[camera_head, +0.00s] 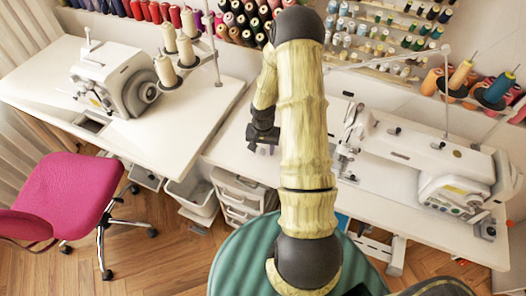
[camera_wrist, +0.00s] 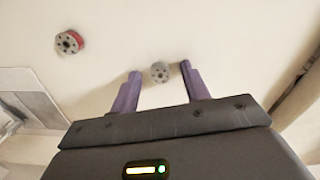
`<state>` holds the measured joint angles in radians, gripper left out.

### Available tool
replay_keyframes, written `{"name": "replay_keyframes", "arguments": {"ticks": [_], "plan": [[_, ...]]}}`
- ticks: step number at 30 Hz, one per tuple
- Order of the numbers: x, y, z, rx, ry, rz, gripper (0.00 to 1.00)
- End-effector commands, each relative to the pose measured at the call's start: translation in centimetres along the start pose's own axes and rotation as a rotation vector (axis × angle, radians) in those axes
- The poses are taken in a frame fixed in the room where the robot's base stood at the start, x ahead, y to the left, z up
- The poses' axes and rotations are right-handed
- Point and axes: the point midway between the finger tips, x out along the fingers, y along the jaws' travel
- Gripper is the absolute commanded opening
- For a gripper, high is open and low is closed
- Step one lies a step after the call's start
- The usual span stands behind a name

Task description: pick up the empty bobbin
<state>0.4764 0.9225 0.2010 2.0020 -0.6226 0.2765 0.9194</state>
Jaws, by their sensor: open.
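The empty bobbin (camera_wrist: 160,72) is a small grey metal spool with holes, resting on the white table in the wrist view. It shows between and slightly beyond the two purple fingertips of my gripper (camera_wrist: 160,76). The fingers are open and hold nothing; whether they are at the bobbin's height I cannot tell. A second bobbin (camera_wrist: 69,43) with red thread lies to the upper left, apart from the fingers. In the head view my gripper (camera_head: 262,148) hangs over the table's left part, and I cannot make out the bobbins there.
A white sewing machine (camera_head: 430,160) stands on the table (camera_head: 390,208) at right. Another machine (camera_head: 115,78) stands on the left table (camera_head: 35,82). Thread cones (camera_head: 165,70) on a stand rise at the back left. A pink chair (camera_head: 70,195) is at front left.

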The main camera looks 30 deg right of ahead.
Motion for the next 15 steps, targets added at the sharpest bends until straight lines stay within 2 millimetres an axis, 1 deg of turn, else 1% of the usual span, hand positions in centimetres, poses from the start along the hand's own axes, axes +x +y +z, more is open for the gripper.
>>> {"name": "replay_keyframes", "arguments": {"ticks": [7,8,12,15], "plan": [[-0.02,-0.01,0.01,0.000,0.000,0.000,0.46],[-0.02,-0.02,0.01,0.000,0.000,0.000,0.44],[-0.02,-0.02,0.01,0.000,0.000,0.000,0.17],[-0.02,-0.02,0.01,0.000,0.000,0.000,0.00]]}}
